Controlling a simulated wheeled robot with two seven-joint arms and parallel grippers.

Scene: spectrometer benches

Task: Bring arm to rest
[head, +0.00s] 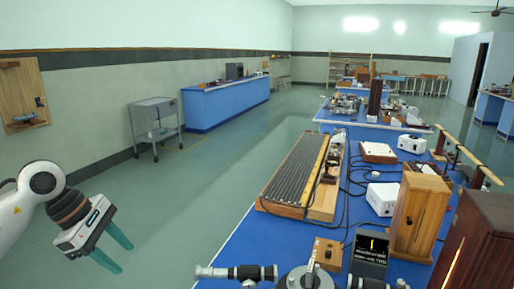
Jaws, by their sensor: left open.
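My left arm comes in from the left edge in the head view. Its gripper (114,253) has two teal fingers that stand apart with nothing between them. It hangs over the open floor, left of the blue bench (225,253) and clear of it. The fingers point down and to the right. My right gripper does not show in this view.
The bench carries a long ridged wooden instrument (294,173), a light wooden cabinet (417,216), a dark wooden box (480,245), white boxes and cables. A grey trolley (155,117) and blue counter (227,102) stand by the left wall. Green floor between is free.

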